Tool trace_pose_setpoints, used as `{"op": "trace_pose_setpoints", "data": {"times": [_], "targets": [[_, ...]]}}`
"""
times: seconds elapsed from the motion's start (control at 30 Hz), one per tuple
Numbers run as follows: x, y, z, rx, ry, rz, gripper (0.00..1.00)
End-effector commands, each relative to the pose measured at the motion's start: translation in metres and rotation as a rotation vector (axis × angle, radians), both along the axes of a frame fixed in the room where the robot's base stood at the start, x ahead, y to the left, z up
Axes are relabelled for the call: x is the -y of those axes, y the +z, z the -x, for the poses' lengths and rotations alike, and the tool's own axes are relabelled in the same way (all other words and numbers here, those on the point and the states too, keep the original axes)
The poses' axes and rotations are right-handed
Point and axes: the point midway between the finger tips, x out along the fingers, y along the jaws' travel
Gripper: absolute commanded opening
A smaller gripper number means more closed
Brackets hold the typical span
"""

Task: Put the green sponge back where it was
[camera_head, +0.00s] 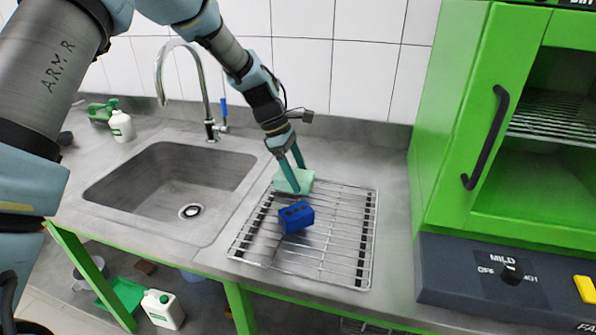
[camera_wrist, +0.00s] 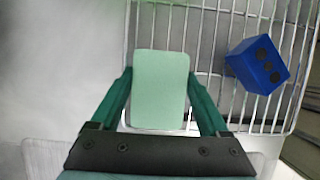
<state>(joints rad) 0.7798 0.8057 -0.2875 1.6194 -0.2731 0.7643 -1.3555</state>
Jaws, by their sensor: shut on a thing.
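The pale green sponge (camera_head: 294,181) is at the back left end of the wire rack, between the fingers of my gripper (camera_head: 296,172). In the wrist view the sponge (camera_wrist: 160,90) sits upright in the picture between the two teal fingers of my gripper (camera_wrist: 160,88), which are shut on its sides. I cannot tell whether the sponge touches the rack or is held just above it.
A blue block with dark holes (camera_head: 296,217) lies on the wire rack (camera_head: 330,262), in front of the sponge. A sink (camera_head: 165,190) with a tall tap (camera_head: 207,95) is on the left. A green cabinet (camera_head: 440,130) stands on the right.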

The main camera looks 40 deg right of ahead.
Motion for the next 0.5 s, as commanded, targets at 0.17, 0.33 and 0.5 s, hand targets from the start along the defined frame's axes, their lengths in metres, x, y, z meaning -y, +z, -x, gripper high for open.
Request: {"op": "trace_pose_setpoints", "data": {"times": [0.17, 0.33, 0.5], "targets": [[0.0004, -0.0023, 0.0, 0.001, 0.0, 0.002, 0.18], [0.0005, -0.0047, 0.0001, 0.001, -0.001, 0.001, 0.18], [0.0007, -0.0045, 0.0001, 0.001, 0.0, 0.002, 0.95]]}}
